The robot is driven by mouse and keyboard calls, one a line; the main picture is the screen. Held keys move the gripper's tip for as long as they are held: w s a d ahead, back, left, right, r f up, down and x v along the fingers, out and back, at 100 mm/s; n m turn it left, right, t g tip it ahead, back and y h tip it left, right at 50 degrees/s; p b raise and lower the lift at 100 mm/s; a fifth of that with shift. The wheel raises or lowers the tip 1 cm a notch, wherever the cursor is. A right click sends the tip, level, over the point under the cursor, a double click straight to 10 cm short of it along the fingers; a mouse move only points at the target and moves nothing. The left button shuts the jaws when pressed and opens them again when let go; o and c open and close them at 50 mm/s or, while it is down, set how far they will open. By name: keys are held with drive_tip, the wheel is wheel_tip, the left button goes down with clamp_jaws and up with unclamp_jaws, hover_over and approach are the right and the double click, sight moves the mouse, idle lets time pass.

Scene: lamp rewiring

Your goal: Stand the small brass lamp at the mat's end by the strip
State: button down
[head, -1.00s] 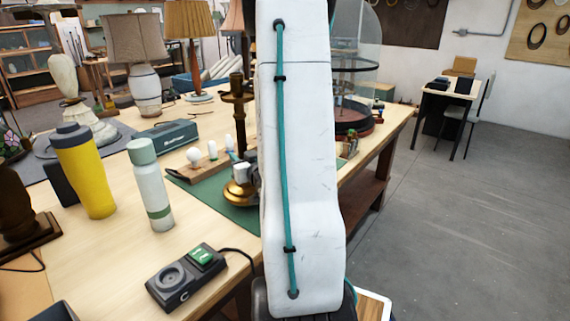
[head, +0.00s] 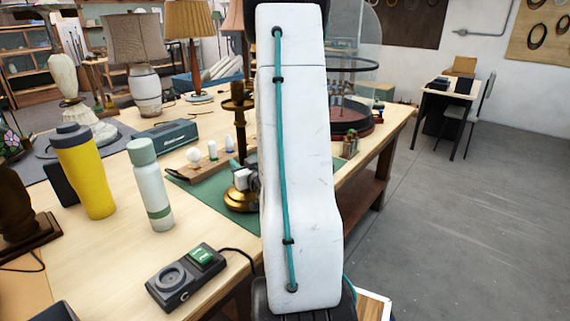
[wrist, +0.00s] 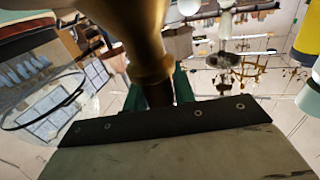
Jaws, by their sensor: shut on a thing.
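The small brass lamp (head: 238,120) is upright over the right part of the green mat (head: 209,187). Its round base (head: 240,201) is at the mat, but I cannot tell whether it touches. My arm hides the lamp's right side. In the wrist view the brass stem (wrist: 150,45) runs down between the jaws, and my gripper (wrist: 158,92) is shut on it. The wooden strip (head: 187,174) with several white bulbs lies along the mat's far left side, left of the lamp.
A yellow tumbler (head: 86,175), a pale bottle (head: 151,190) and a black socket box with a green switch (head: 186,277) stand on the bench to the left. A dark green case (head: 163,137) and large lamps (head: 143,65) are behind. A glass dome stand (head: 349,118) is right of my arm.

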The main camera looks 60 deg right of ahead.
drive_tip(key=shift+f, duration=0.6)
drive_tip(key=c, duration=1.2)
unclamp_jaws()
drive_tip(key=shift+o, duration=0.6)
drive_tip(key=shift+f, duration=0.1)
drive_tip(key=shift+s, duration=0.1)
